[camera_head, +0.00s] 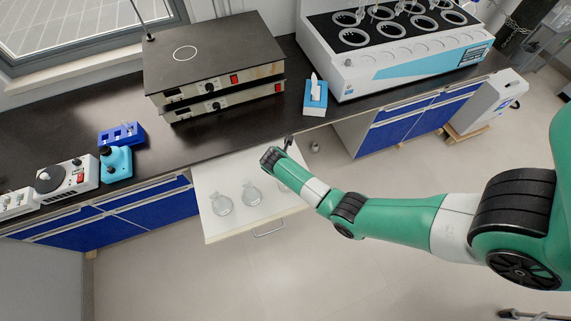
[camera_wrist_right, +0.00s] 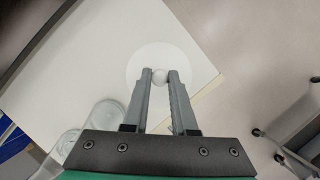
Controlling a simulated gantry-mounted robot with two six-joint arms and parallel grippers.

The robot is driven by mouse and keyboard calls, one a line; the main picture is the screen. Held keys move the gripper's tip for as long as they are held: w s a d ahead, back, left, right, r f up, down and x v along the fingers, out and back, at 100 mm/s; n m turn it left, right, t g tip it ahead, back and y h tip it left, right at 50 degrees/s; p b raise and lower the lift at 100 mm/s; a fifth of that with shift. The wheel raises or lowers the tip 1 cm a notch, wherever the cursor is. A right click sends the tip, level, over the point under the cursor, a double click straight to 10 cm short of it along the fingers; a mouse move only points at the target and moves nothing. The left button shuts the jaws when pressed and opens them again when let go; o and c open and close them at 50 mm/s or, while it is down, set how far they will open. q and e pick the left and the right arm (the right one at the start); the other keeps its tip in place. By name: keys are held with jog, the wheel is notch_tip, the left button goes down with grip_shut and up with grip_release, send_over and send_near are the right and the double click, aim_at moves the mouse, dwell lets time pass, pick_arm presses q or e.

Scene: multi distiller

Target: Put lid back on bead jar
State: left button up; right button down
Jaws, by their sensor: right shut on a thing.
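My right gripper (camera_head: 288,142) is over the back right part of an open white drawer (camera_head: 222,233). In the right wrist view my right gripper (camera_wrist_right: 160,80) is shut on the small round knob of a translucent disc-shaped lid (camera_wrist_right: 165,54). White drawer surface shows behind the lid; I cannot tell its height or whether it touches anything. Two clear glass vessels (camera_head: 222,205) (camera_head: 251,195) stand in the drawer. Vessel rims also show at the lower left of the right wrist view (camera_wrist_right: 108,112). I cannot see beads in them. My left gripper is out of view.
The dark bench (camera_head: 225,135) lies behind the drawer. It carries stacked hotplates (camera_head: 215,65), a tissue box (camera_head: 315,100), a blue rack (camera_head: 121,134) and a white water bath (camera_head: 395,55). The floor in front of the drawer is clear.

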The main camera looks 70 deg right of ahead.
jog(key=shift+s+f+b, duration=0.1)
jog(key=shift+f+b, duration=2.1)
jog(key=shift+b, duration=0.2)
jog(key=shift+f+b, duration=0.75)
jog(key=shift+f, duration=0.25)
jog(key=shift+p, duration=0.5)
jog(key=shift+f, duration=0.15)
jog(key=shift+c, duration=0.8)
grip_release()
